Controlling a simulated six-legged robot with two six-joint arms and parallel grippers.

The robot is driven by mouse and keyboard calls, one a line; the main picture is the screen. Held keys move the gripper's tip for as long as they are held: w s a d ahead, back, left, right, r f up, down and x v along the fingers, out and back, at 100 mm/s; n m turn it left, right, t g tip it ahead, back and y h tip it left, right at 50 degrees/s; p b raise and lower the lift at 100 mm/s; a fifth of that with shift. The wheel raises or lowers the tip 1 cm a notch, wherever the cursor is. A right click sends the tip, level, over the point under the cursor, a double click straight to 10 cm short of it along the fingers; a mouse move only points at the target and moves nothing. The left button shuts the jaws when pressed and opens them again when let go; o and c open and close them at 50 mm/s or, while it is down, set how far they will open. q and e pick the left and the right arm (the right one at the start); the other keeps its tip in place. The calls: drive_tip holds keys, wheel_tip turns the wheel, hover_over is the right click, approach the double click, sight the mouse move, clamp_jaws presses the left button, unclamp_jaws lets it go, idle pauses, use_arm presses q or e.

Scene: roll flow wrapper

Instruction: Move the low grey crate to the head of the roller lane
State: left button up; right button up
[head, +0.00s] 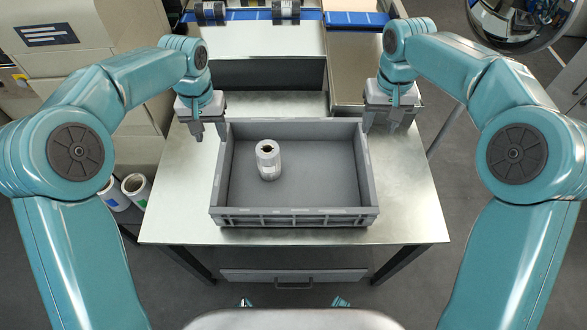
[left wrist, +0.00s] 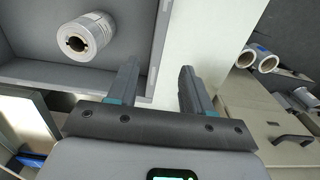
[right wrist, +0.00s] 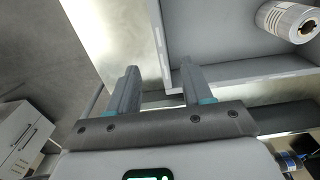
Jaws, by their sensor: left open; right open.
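The low grey crate (head: 297,213) stands on the metal table, open side up, with a white roll (head: 268,160) upright inside. My left gripper (head: 209,133) is open at the crate's far left corner. In the left wrist view the rim of the crate (left wrist: 157,55) lies between its fingers (left wrist: 160,64). My right gripper (head: 381,127) is open at the far right corner. In the right wrist view the crate's rim (right wrist: 162,50) lies between its fingers (right wrist: 158,66). Neither gripper is closed on the rim. I cannot make out the roller lane for certain.
The metal table (head: 415,205) is bare on both sides of the crate. Behind it is a machine with a blue strip (head: 350,18) and dark rolls (head: 285,10). A beige cabinet (head: 60,30) stands at the left, with white rolls (head: 136,187) low beside the table.

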sight(224, 171)
use_arm(q)
drive_tip(key=shift+s+f, duration=0.2)
drive_tip(key=shift+f, duration=0.35)
wheel_tip(224, 171, down, 14)
drive_tip(key=shift+d+f, duration=0.1)
drive_tip(key=shift+f, duration=0.15)
use_arm(e)
drive_tip(key=f, duration=1.5)
drive_tip(key=shift+s+d+f, duration=0.1)
drive_tip(key=shift+s+f, duration=0.1)
drive_tip(key=shift+f, duration=0.15)
use_arm(q)
drive_tip(key=shift+f, duration=0.25)
use_arm(e)
drive_tip(key=shift+f, duration=0.25)
use_arm(q)
clamp_jaws()
use_arm(e)
clamp_jaws()
